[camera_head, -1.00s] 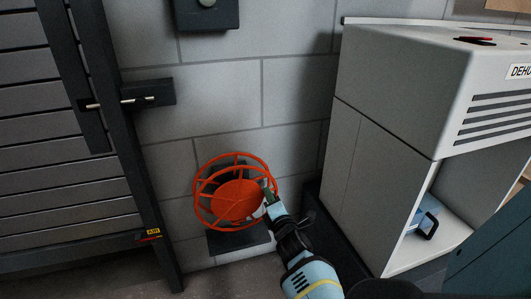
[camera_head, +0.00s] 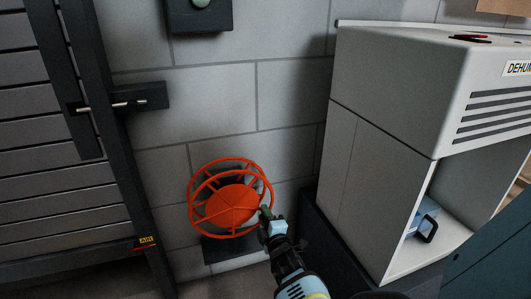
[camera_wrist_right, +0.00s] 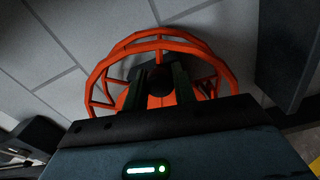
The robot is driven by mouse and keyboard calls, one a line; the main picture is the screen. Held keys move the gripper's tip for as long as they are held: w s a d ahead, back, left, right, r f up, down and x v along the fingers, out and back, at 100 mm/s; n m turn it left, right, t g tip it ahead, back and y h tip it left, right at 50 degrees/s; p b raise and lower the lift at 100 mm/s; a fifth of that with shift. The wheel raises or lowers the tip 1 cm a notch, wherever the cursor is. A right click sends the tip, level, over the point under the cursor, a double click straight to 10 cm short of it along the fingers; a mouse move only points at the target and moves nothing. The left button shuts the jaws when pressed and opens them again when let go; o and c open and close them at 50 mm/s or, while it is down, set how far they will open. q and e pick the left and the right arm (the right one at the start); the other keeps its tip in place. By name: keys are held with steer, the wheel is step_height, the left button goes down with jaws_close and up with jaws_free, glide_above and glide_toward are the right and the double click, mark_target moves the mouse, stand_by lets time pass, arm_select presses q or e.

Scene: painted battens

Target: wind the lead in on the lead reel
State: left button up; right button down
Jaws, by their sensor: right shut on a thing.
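The lead reel (camera_head: 231,204) is an orange-red spoked wheel on a dark mount low on the block wall. My right gripper (camera_head: 265,213) is at the reel's lower right edge in the head view. In the right wrist view, the reel (camera_wrist_right: 190,49) fills the middle, and the fingers of my right gripper (camera_wrist_right: 160,88) are shut on a dark round knob (camera_wrist_right: 160,81) in front of it. I cannot make out the lead itself. My left gripper is not in view.
A white dehumidifier cabinet (camera_head: 385,110) stands close on the right, with a blue object (camera_head: 424,221) in its open lower bay. A dark slatted door (camera_head: 60,200) with a latch (camera_head: 140,100) is on the left. A dark box (camera_head: 199,15) hangs above the reel.

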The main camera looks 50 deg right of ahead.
steer(key=shift+f, duration=0.1)
steer(key=c, duration=1.1)
jaws_free()
steer(key=shift+s+a, duration=0.1)
steer(key=p+v, duration=0.2)
steer(key=v, duration=0.5)
steer(key=shift+s+a, duration=0.15)
steer(key=shift+s, duration=0.15)
